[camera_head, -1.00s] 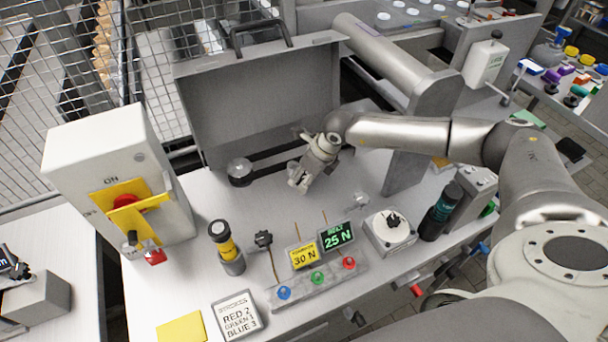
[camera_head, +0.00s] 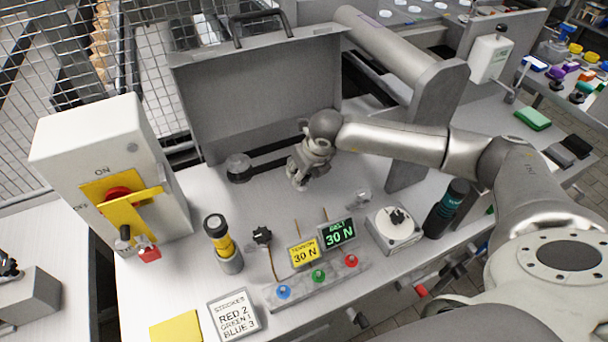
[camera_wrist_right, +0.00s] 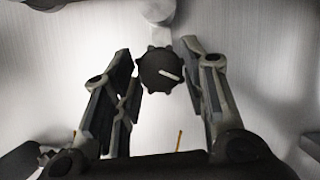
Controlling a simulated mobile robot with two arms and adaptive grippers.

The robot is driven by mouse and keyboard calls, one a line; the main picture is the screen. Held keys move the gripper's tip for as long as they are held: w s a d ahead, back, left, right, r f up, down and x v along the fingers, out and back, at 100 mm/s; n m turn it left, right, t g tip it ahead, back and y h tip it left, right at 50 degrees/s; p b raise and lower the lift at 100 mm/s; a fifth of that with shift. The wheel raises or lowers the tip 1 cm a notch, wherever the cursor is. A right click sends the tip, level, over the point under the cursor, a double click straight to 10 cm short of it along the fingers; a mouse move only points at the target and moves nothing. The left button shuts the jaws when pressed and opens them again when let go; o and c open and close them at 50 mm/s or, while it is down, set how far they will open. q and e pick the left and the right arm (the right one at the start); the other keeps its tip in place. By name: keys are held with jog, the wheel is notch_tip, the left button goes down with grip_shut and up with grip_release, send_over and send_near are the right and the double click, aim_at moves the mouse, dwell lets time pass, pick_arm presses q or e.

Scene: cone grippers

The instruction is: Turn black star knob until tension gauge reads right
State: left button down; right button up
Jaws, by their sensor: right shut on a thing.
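My right gripper (camera_head: 302,178) reaches down at the middle of the bench, in front of the grey upright panel. In the right wrist view a black star knob (camera_wrist_right: 159,71) with a white pointer line sits between its two fingers, which are shut on it. In the head view the gripper hides this knob. The belt tension display (camera_head: 339,233) reads 30 N in green. The yellow tension card (camera_head: 304,253) beside it also reads 30 N. My left gripper is not in view.
Other black knobs stand on a stalk (camera_head: 262,236) and on a white round dial (camera_head: 393,226). A yellow-black cylinder (camera_head: 224,243), a dark bottle (camera_head: 446,207) and a strip with blue, green and red buttons (camera_head: 318,276) stand nearby. A white switch box (camera_head: 101,171) is left.

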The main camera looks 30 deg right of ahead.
jog(key=shift+r+m, duration=0.1)
jog(key=shift+m, duration=0.3)
jog(key=o, duration=1)
jog(key=v, duration=1.2)
jog(key=shift+w+a, duration=0.1)
jog(key=shift+a, duration=0.1)
